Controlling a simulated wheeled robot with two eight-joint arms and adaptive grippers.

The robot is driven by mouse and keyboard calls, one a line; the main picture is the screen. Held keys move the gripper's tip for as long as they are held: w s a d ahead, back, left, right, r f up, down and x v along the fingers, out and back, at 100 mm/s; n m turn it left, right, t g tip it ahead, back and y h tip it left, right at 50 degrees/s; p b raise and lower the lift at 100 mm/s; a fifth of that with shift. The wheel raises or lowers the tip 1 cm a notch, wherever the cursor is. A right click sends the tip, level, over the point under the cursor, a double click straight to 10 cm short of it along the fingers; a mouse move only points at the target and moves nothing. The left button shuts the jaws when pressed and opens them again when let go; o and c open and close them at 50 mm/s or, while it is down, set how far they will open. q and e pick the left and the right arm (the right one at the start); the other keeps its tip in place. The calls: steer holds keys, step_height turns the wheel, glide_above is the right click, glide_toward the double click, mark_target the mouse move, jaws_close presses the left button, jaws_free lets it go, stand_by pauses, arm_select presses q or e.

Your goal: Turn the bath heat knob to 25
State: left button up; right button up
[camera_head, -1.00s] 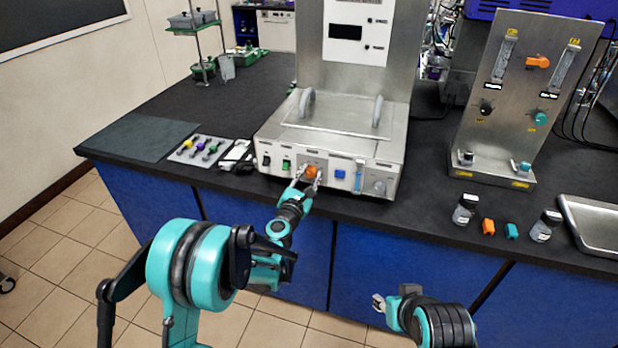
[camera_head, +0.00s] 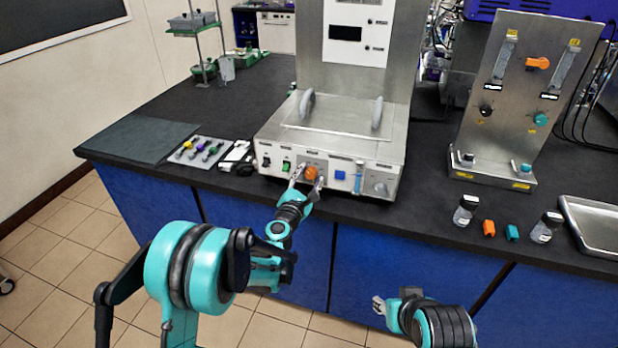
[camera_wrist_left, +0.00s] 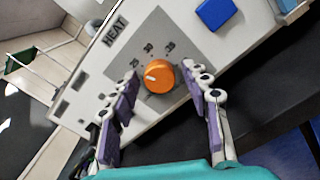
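The bath heat knob (camera_head: 311,173) is a round orange knob on the front panel of the steel bath unit (camera_head: 384,164). In the left wrist view the knob (camera_wrist_left: 160,77) sits beside the HEAT label, with 25, 30 and 35 marked around it. Its white mark points left in that view, toward the 25 side; I cannot tell if it lines up exactly. My left gripper (camera_head: 308,184) is open, with one finger on each side of the knob and gaps between. My right gripper (camera_head: 379,304) is open and empty, low in front of the bench.
A blue button (camera_head: 340,175) is right of the knob and a green switch (camera_head: 286,166) left of it. A tray of small coloured parts (camera_head: 200,151) lies left of the unit. Bottles and a steel panel (camera_head: 520,95) stand to the right.

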arm_select(q)
steer(key=v, duration=1.2)
steer(key=shift+r, duration=0.1)
